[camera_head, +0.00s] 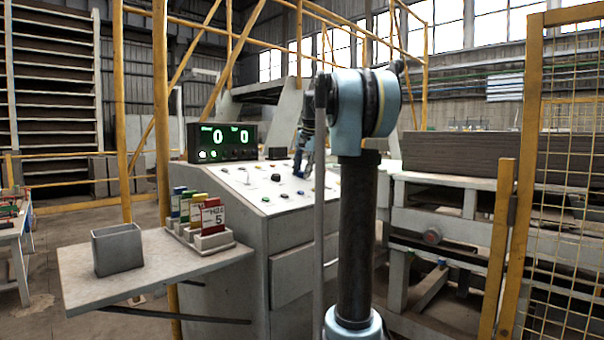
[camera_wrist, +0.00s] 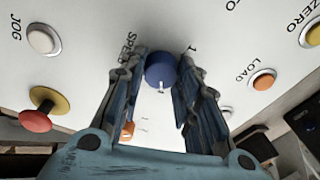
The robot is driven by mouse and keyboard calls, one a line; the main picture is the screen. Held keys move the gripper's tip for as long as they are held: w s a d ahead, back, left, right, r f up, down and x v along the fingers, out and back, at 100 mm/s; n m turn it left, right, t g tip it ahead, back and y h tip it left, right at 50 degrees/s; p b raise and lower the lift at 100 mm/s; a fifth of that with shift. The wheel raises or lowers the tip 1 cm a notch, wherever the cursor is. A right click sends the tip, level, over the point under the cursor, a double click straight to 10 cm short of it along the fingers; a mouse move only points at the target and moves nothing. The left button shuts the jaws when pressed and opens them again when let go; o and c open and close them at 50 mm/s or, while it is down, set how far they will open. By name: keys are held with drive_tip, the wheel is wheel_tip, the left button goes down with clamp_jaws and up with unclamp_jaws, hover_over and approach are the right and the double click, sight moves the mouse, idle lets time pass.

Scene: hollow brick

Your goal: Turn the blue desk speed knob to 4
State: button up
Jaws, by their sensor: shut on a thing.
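The blue speed knob (camera_wrist: 161,71) sits on the white sloped panel between the two fingers of my gripper (camera_wrist: 163,60) in the wrist view. The fingers are shut on it from both sides. A short white mark shows on the knob's lower edge in that picture. The printed word SPEED is partly covered by the left finger, and a "1" shows just right of the knob; other scale numbers cannot be read. In the head view my gripper (camera_head: 299,170) reaches down to the desk's panel (camera_head: 240,192), and the knob cannot be made out there.
Around the knob are a white JOG button (camera_wrist: 43,39), a red mushroom button (camera_wrist: 37,118), an orange LOAD button (camera_wrist: 263,80) and a yellow button (camera_wrist: 314,35). A green display (camera_head: 222,141) reads 0 and 0. A card holder (camera_head: 212,240) and grey bin (camera_head: 117,250) stand on the side shelf.

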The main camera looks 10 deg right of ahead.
drive_tip(key=o, duration=1.1)
drive_tip(key=shift+a, duration=0.1)
drive_tip(key=shift+c, duration=0.2)
drive_tip(key=v, duration=1.1)
drive_tip(key=shift+r, duration=0.4)
drive_tip(key=shift+s, duration=0.1)
